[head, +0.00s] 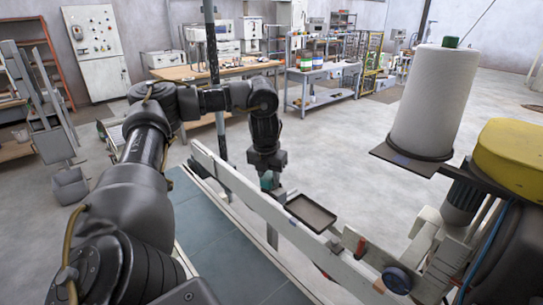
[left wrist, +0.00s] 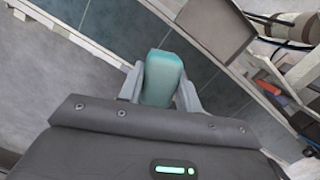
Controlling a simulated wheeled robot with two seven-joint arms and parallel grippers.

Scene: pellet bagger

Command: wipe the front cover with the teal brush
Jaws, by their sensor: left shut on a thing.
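My left gripper (head: 268,180) points down beside the long pale rail of the machine, in the middle of the head view. It is shut on the teal brush (left wrist: 162,78), which sits between the two grey fingers in the left wrist view. Only a small teal part of the brush shows in the head view. The underside of the brush is hidden, and I cannot tell whether it touches anything. I cannot tell which surface is the front cover. My right gripper is not in view.
The pale rail (head: 235,187) runs diagonally beside a blue-grey belt (head: 222,235). A shallow dark tray (head: 311,213) is just right of the gripper. A large white thread cone (head: 430,105) and a yellow housing (head: 510,155) stand at the right. Open floor lies beyond.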

